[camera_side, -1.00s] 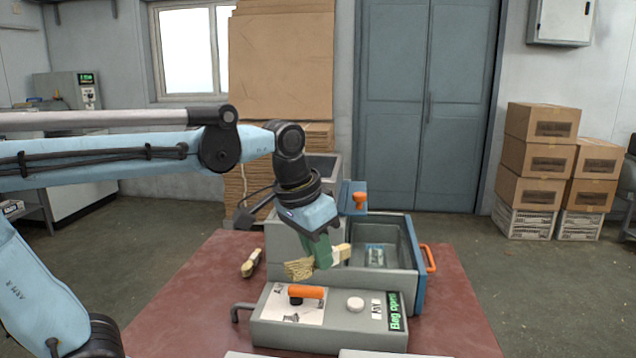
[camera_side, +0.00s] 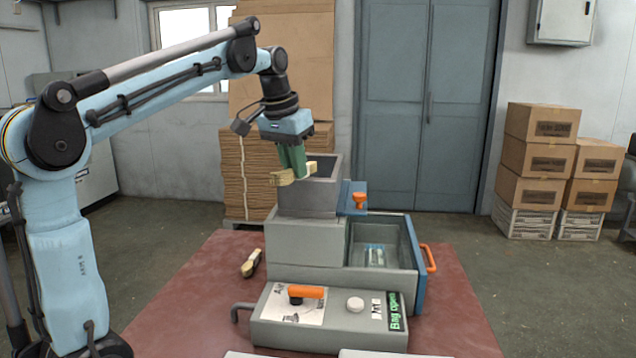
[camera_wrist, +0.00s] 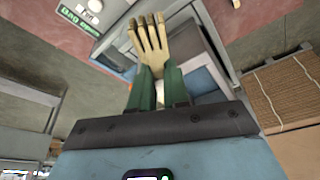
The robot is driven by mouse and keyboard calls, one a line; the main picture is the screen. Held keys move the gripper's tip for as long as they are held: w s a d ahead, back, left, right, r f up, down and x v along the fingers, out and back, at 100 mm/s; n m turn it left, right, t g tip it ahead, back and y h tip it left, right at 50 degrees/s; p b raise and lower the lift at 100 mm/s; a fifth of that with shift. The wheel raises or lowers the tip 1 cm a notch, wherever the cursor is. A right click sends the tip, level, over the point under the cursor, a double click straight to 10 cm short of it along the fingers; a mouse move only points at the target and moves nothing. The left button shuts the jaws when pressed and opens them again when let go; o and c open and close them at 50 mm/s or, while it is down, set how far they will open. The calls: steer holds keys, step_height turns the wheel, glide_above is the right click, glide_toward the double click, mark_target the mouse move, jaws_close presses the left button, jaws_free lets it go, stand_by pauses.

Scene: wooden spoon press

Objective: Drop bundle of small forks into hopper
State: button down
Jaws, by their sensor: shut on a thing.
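My gripper (camera_side: 293,166) has green fingers and is shut on a bundle of small wooden forks (camera_side: 284,178). The bundle is level, beside and above the left rim of the grey hopper (camera_side: 308,199), the open box on top of the press. In the wrist view the bundle (camera_wrist: 150,38) sticks out between the green fingers (camera_wrist: 158,84), its tines fanned. The hopper's inside is mostly hidden in the side view. A second bundle (camera_side: 251,263) lies on the red table left of the press.
The press has an open drawer (camera_side: 396,257) with an orange handle on its right, holding a clear packet. A control box (camera_side: 330,317) with an orange lever stands in front. Red table (camera_side: 195,305) is clear at the left.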

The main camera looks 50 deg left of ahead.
steer(key=s+a+n, duration=0.1)
steer(key=a+n, duration=0.2)
steer(key=a, duration=1.3)
steer(key=n+y, duration=0.1)
steer(key=n, duration=0.1)
glide_above(227, 263)
step_height(227, 263, down, 20)
steer(key=shift+s+d+f+g, duration=0.3)
steer(key=shift+s+f, duration=0.15)
steer(key=shift+f, duration=0.15)
steer(key=shift+f, duration=0.1)
step_height(227, 263, down, 9)
steer(key=shift+f, duration=0.15)
steer(key=shift+f, duration=0.15)
steer(key=c, duration=1.1)
jaws_free()
